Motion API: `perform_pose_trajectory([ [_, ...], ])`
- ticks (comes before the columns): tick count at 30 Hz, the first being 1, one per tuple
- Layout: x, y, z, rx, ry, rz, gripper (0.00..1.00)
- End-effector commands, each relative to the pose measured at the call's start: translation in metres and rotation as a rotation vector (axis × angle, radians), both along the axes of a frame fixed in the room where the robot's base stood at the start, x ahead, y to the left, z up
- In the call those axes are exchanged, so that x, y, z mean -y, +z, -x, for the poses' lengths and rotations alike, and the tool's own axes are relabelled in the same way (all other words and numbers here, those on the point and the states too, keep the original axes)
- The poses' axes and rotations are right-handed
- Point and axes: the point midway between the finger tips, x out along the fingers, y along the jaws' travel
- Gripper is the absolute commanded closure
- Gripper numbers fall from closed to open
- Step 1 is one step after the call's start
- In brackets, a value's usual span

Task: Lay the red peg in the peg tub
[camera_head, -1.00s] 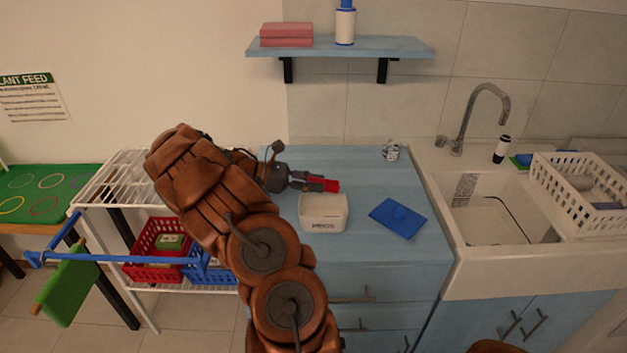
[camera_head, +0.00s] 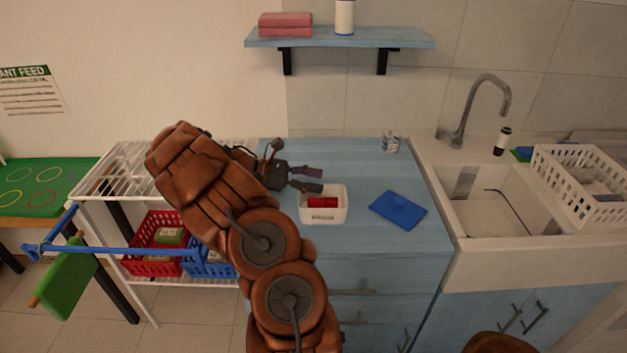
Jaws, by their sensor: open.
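The red peg (camera_head: 322,202) lies inside the peg tub (camera_head: 325,217), a small white open box with lettering on its front, on the blue counter. The tub's walls hide part of the peg. My gripper (camera_head: 318,180) is open and empty, just above the tub's back left rim. Its fingers are apart and point right. I cannot tell whether a finger touches the rim.
A blue flat piece (camera_head: 398,210) lies right of the tub, and a small patterned cup (camera_head: 391,142) stands behind it. The sink (camera_head: 480,240) and a white basket (camera_head: 580,190) are at the right. A wall shelf (camera_head: 340,40) hangs above. The counter's back middle is clear.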

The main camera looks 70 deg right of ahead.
Motion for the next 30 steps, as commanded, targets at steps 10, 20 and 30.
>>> perform_pose_trajectory([
  [10,-0.003,0.002,-0.009,0.001,0.002,0.0,0.47],
  [20,-0.026,0.014,-0.061,0.005,0.005,0.0,0.47],
  [30,-0.044,0.023,-0.099,0.0,0.002,-0.002,0.47],
])
